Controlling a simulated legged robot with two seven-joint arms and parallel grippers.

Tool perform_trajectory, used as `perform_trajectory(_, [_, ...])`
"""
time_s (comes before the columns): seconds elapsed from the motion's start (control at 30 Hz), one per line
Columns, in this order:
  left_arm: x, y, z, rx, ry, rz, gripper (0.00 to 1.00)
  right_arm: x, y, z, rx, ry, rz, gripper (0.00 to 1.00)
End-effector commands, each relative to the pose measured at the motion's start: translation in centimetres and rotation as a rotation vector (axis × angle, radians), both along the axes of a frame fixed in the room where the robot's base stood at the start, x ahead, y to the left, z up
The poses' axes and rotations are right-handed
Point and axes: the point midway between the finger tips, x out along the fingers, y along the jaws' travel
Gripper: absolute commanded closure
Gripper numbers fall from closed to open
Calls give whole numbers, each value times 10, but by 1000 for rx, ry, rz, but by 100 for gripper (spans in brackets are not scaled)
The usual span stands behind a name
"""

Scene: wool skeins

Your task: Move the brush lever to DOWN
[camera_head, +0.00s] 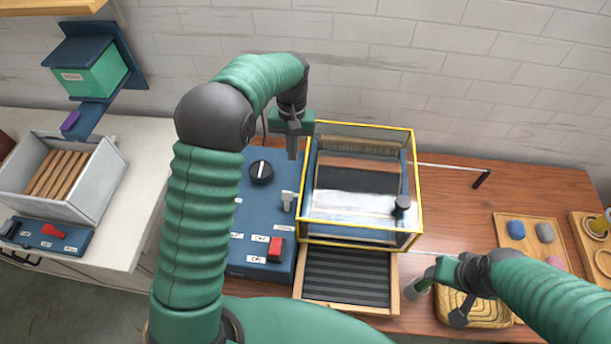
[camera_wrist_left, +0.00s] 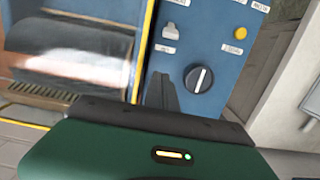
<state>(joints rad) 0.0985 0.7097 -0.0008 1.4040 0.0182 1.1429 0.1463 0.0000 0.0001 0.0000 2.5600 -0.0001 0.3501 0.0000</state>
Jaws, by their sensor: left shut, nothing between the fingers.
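The blue control panel (camera_head: 258,213) stands left of the glass-sided machine. A small light grey lever (camera_head: 287,200), likely the brush lever, sits on its right part beside the glass box; it also shows in the left wrist view (camera_wrist_left: 175,30), with a white label on either side. The labels are too small to read. My left gripper (camera_head: 292,147) points down over the panel's back, shut and empty, behind and apart from the lever. Its dark fingers (camera_wrist_left: 160,92) show between the box edge and the black knob. My right gripper (camera_head: 425,284) is at the front right; its jaws are unclear.
A black knob (camera_head: 262,172) and a red switch (camera_head: 275,248) share the panel. The yellow-edged glass box (camera_head: 413,185) stands close on the right, with a dark ribbed tray (camera_head: 345,280) in front. A grey bin (camera_head: 85,195) of wooden sticks is far left.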

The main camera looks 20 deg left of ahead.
Motion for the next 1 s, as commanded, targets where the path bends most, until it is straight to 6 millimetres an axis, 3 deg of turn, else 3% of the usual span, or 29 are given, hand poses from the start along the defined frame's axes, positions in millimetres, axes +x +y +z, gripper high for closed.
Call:
perform_trajectory(0.3, [1,3,-3,-2,1,1,100,0,0,0,0,0,0,44])
perform_trajectory(0.43, [-1,3,-14,-3,4,0,100,0,0,3,0,0,0,44])
perform_trajectory(0.87, [-12,0,-103,-2,4,0,100,0,0,20,0,0,0,44])
perform_trajectory(0.9, [-19,-3,-91,-2,-1,-1,100,0,0,28,0,0,0,44])
perform_trajectory(1.0, [-34,-6,-85,-2,0,-1,100,0,0,34,0,0,0,44])
